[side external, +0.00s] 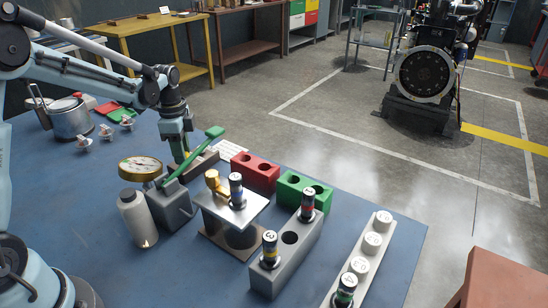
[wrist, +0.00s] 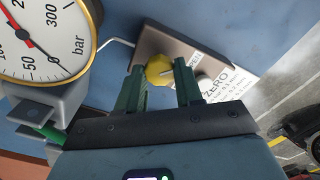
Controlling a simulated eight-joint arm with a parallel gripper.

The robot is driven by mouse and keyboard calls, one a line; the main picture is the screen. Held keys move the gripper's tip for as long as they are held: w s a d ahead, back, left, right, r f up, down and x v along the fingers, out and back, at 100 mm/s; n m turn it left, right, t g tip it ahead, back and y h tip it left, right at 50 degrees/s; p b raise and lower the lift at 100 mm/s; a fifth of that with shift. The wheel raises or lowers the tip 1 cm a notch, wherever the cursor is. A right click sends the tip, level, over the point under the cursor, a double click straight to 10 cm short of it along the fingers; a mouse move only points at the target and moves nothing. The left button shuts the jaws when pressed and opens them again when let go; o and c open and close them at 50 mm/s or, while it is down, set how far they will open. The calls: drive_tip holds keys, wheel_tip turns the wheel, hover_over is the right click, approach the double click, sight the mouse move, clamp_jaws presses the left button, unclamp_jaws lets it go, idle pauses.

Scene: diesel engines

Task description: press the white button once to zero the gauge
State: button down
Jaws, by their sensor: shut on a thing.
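The gauge (wrist: 45,40) has a white dial marked in bar, a red needle and a brass rim. It also shows in the side view (side external: 140,169). A grey-brown control box (wrist: 150,40) carries a round yellow knob (wrist: 158,70). The white button (wrist: 205,82) is on the box just right of my gripper's right finger, beside the ZERO label, and is partly hidden. My gripper (wrist: 160,76) has its green fingers on either side of the yellow knob and is shut on it. In the side view my gripper tips are partly hidden behind the green lever (side external: 190,155).
A grey pump body (side external: 173,205) with the green lever and a white bottle (side external: 138,218) stand in front of the box. A metal stand (side external: 230,210), a red block (side external: 255,170) and a green block (side external: 302,192) are to the right.

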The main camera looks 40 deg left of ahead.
drive_tip(key=c, duration=1.4)
unclamp_jaws()
drive_tip(key=shift+r, duration=0.5)
drive_tip(key=c, duration=0.4)
wheel_tip(320, 180, up, 16)
drive_tip(key=shift+f, duration=0.25)
clamp_jaws()
drive_tip(key=w+a+f+n+t+y, duration=0.1)
drive_tip(key=w+f+n+t, duration=0.2)
drive_tip(key=t, duration=0.6)
drive_tip(key=shift+w+x, duration=0.2)
drive_tip(key=shift+x, duration=1.7)
drive_tip(key=shift+d+r, duration=0.15)
